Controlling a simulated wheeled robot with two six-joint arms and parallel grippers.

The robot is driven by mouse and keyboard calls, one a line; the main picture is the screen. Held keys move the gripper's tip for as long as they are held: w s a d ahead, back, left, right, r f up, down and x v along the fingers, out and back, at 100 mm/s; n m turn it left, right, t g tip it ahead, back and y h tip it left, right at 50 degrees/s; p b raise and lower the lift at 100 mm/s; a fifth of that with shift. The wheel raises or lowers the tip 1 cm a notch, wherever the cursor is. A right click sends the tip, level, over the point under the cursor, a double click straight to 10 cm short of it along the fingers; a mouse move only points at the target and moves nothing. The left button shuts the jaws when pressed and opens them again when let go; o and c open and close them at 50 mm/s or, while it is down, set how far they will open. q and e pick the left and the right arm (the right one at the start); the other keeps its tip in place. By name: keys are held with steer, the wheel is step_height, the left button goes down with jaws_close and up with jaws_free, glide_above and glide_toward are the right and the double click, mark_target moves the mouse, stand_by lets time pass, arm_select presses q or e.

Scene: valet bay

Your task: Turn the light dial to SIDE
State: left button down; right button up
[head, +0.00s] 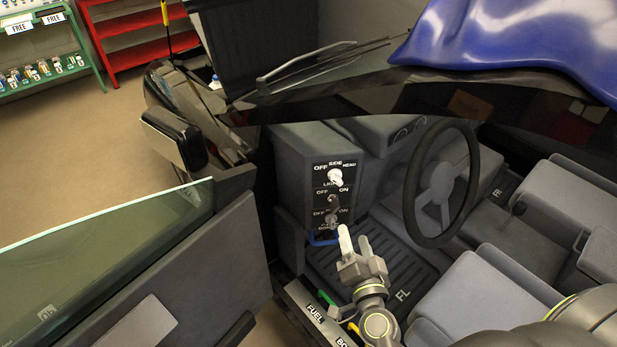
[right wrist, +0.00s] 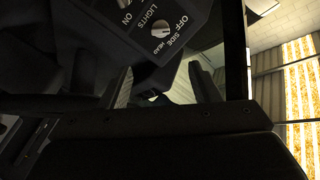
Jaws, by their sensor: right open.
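The light dial (head: 335,177) is a pale knob at the top of the black switch panel (head: 320,203), left of the steering wheel. OFF, SIDE and HEAD are printed around it. It also shows in the right wrist view (right wrist: 161,32), with LIGHTS printed beside it. I cannot tell for sure which mark it points to. My right gripper (head: 355,241) is below the panel, apart from the dial. Its fingers are open and empty; they also show in the right wrist view (right wrist: 163,86). My left gripper is not in view.
Two more OFF/ON switches sit below the dial, with a blue handle (head: 323,238) under them. The steering wheel (head: 441,183) stands right of the panel. The open car door (head: 175,285) is at left, and the driver's seat (head: 490,295) at lower right.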

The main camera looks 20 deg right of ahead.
steer(key=w, duration=0.1)
steer(key=p, duration=0.3)
glide_toward(339, 182)
steer(key=x, duration=0.7)
steer(key=shift+w, duration=0.2)
steer(key=shift+x, duration=0.85)
steer(key=c, duration=1)
